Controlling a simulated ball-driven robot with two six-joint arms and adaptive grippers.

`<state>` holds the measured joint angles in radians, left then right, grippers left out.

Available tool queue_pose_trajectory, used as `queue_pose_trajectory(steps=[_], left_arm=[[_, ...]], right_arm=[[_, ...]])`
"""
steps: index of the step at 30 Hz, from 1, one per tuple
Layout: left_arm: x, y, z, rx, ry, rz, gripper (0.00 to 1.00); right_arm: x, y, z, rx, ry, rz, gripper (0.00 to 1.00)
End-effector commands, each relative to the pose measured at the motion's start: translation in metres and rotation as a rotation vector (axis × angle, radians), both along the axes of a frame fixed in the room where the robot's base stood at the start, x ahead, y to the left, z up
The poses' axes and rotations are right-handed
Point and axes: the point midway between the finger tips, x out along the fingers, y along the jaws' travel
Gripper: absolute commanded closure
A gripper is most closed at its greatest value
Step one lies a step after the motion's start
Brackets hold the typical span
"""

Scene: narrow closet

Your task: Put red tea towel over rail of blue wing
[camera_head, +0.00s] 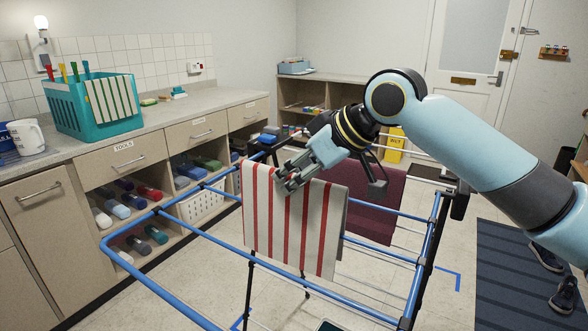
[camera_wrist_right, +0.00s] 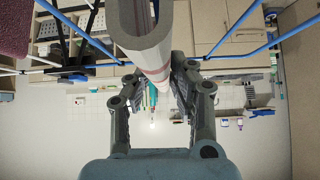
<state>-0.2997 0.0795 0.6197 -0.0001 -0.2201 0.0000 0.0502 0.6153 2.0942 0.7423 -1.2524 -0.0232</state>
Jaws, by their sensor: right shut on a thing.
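The red tea towel, white with red stripes (camera_head: 287,232), hangs in the middle of the head view. My right gripper (camera_head: 288,184) is shut on its top edge from above. In the right wrist view the towel (camera_wrist_right: 152,50) hangs as a folded sheet between the fingers (camera_wrist_right: 155,82). The blue wing (camera_head: 157,290) is a frame of blue rails on a drying rack, around and below the towel. The towel hides part of the rails behind it. I cannot tell whether it touches a rail. My left gripper is not in view.
A maroon cloth (camera_head: 362,205) hangs on the rack behind the towel. A teal basket (camera_head: 75,112) with a green-striped cloth stands on the counter (camera_head: 160,118) at left. A dark striped mat (camera_head: 518,275) with shoes lies at right.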

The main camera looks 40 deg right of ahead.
Motion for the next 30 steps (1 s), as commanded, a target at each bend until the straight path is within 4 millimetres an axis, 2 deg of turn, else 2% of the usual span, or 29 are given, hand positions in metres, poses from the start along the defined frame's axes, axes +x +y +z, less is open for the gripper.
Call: queue_pose_trajectory(steps=[30], left_arm=[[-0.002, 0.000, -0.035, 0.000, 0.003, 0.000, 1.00]], right_arm=[[0.000, 0.000, -0.068, 0.000, -0.001, 0.000, 1.00]])
